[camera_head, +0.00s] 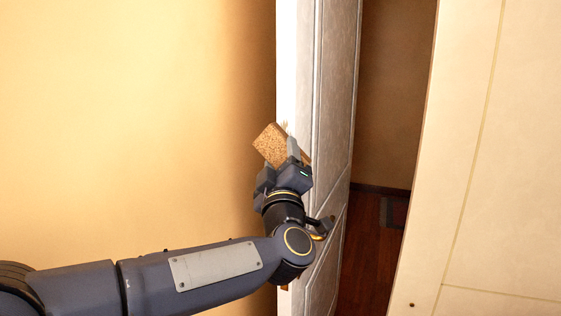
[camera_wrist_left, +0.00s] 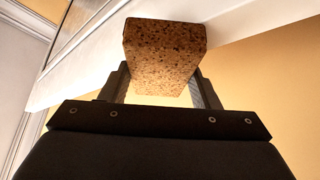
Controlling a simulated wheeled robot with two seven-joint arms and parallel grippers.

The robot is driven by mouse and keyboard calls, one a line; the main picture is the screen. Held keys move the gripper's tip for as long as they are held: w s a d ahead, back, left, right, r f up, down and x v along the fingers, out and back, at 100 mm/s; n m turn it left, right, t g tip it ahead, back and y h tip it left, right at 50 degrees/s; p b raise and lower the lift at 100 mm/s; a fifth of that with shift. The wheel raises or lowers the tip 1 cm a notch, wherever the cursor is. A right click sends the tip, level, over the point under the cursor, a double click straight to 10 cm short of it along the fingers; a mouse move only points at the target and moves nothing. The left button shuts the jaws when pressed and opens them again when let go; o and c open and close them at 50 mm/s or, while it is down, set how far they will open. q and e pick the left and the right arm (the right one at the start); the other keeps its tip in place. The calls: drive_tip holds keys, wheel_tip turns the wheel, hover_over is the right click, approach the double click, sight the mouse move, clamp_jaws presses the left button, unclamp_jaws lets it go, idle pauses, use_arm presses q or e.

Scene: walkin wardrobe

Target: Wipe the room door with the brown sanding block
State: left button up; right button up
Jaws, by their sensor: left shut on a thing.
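The brown sanding block (camera_head: 271,145) is a speckled, cork-like block. My left gripper (camera_head: 287,155) is shut on it and holds it tilted in front of the edge of the room door (camera_head: 332,90). In the left wrist view the block (camera_wrist_left: 164,50) sits between the two fingers of the gripper (camera_wrist_left: 162,88), with the white door edge (camera_wrist_left: 235,15) behind it. I cannot tell whether the block touches the door. The door is a pale panelled leaf standing ajar. My right gripper is not in view.
A plain yellow wall (camera_head: 130,120) fills the left. Right of the door is a narrow gap showing a dark reddish-brown wood floor (camera_head: 370,250). A large cream panel (camera_head: 500,170) stands close on the right. A dark door handle (camera_head: 322,225) is beside my left wrist.

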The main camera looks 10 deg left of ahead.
sight(280, 141)
use_arm(q)
drive_tip(key=shift+s+r+p, duration=0.1)
drive_tip(key=shift+r+p, duration=0.7)
drive_tip(key=shift+r, duration=0.75)
drive_tip(key=shift+r+p, duration=2.75)
drive_tip(key=shift+r, duration=0.9)
wheel_tip(280, 141, down, 11)
drive_tip(key=b, duration=1)
drive_tip(key=shift+f+b, duration=0.2)
drive_tip(key=shift+b, duration=0.15)
drive_tip(key=shift+s+a+b, duration=0.2)
drive_tip(key=shift+s+b, duration=0.05)
drive_tip(key=shift+s, duration=0.45)
drive_tip(key=shift+s+a+b, duration=0.15)
drive_tip(key=shift+s+b, duration=0.05)
drive_tip(key=shift+s, duration=0.5)
drive_tip(key=shift+s+a, duration=0.2)
drive_tip(key=shift+s, duration=0.5)
drive_tip(key=shift+s+a, duration=0.15)
drive_tip(key=shift+s, duration=0.5)
drive_tip(key=shift+s, duration=0.15)
